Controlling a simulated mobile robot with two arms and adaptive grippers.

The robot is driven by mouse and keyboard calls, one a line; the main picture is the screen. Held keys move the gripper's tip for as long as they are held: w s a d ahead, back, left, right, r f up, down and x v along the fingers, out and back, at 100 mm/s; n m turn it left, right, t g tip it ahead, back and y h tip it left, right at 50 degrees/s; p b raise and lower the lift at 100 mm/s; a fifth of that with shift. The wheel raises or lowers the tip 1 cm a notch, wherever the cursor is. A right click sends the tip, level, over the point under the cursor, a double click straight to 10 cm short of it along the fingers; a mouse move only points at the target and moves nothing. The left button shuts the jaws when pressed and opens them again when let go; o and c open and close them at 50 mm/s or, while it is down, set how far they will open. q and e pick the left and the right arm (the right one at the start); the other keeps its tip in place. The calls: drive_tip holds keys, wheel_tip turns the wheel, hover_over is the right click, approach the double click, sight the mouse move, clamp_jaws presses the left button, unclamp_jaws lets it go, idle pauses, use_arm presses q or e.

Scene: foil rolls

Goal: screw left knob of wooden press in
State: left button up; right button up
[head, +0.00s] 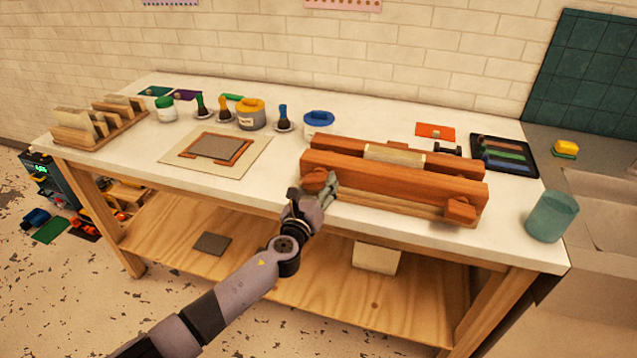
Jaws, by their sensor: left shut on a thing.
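The wooden press (390,184) lies along the front right part of the white-topped table. It has two reddish-brown beams with a pale, light-coloured block (395,156) between them. Its left knob (314,180) is at the front left end, partly hidden by my left gripper (322,187). My left gripper is shut on this knob, its arm reaching up from the bottom of the head view. The right knob (461,209) stands free at the front right end. My right gripper is not in view.
A teal cup (551,216) stands right of the press, near the table's front corner. A dark tray (504,156) with coloured sticks lies behind it. A mat with a framed plate (216,149), jars and brushes occupy the left and back. A sink (610,212) is at right.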

use_arm(q)
drive_tip(key=shift+s+f+m, duration=0.15)
drive_tip(key=shift+f+m, duration=0.3)
drive_tip(key=shift+m, duration=0.15)
drive_tip(key=o, duration=0.8)
drive_tip(key=shift+c, duration=0.2)
drive_tip(key=shift+o, duration=1.3)
drive_tip(key=shift+s+a+r, duration=0.15)
drive_tip(key=shift+r, duration=0.15)
drive_tip(key=shift+o, duration=0.7)
drive_tip(key=shift+r, duration=0.1)
